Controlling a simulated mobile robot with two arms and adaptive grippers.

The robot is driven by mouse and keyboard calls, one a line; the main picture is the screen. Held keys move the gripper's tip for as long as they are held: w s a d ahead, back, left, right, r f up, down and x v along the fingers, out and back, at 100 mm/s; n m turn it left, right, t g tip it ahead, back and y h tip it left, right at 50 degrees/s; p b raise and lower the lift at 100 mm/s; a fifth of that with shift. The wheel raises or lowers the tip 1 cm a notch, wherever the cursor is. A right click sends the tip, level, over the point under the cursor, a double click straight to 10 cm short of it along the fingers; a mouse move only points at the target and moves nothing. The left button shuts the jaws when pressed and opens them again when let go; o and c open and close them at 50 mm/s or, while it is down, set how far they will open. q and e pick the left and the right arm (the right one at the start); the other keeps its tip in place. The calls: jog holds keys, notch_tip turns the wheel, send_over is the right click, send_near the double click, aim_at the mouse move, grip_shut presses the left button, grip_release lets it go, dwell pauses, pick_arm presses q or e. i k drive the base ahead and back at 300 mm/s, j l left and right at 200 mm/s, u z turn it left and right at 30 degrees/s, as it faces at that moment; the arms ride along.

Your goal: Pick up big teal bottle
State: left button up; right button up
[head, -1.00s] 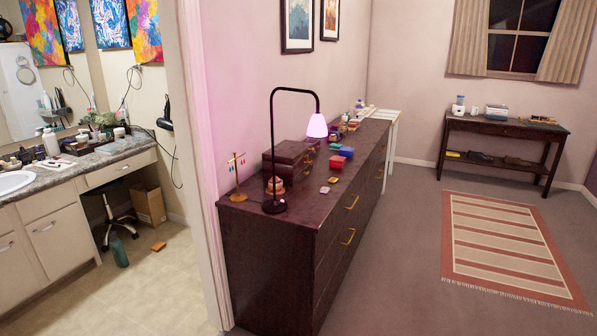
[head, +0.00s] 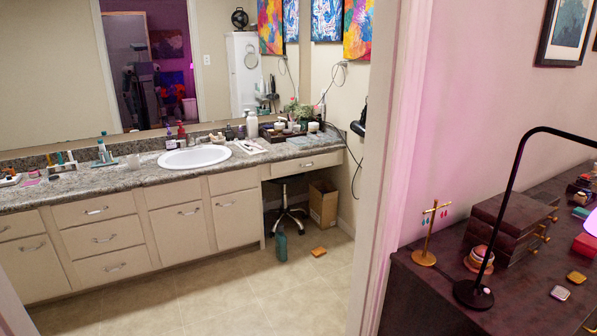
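A teal bottle (head: 280,246) stands upright on the tiled floor of the bathroom area, in front of the open space under the counter. It is near the base of a stool and left of a small orange item. Another, smaller teal-tinted bottle (head: 103,152) stands on the counter at the left. Neither of my grippers shows in the head view.
A long grey counter (head: 113,177) with a white sink (head: 194,156) runs along the mirror wall. A door frame (head: 388,180) and a dark dresser (head: 420,290) with a lamp stand at the right. An orange item (head: 319,251) and cardboard box (head: 323,203) are on the floor. Tiles in front are clear.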

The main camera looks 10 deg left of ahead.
aim_at(281, 238)
jog(key=i+j+u, duration=0.2)
jog(key=i+u, duration=0.15)
jog(key=i, duration=0.25)
jog(key=i+u, duration=0.3)
jog(key=i, duration=0.25)
jog(key=i+u, duration=0.35)
jog(key=i, duration=0.25)
jog(key=i+z, duration=0.2)
jog(key=i, duration=0.25)
jog(key=i+z, duration=0.25)
jog(key=i, duration=0.2)
jog(key=i+j+z, duration=0.2)
jog(key=i, duration=0.25)
jog(key=i+j+z, duration=0.2)
jog(key=i, duration=0.25)
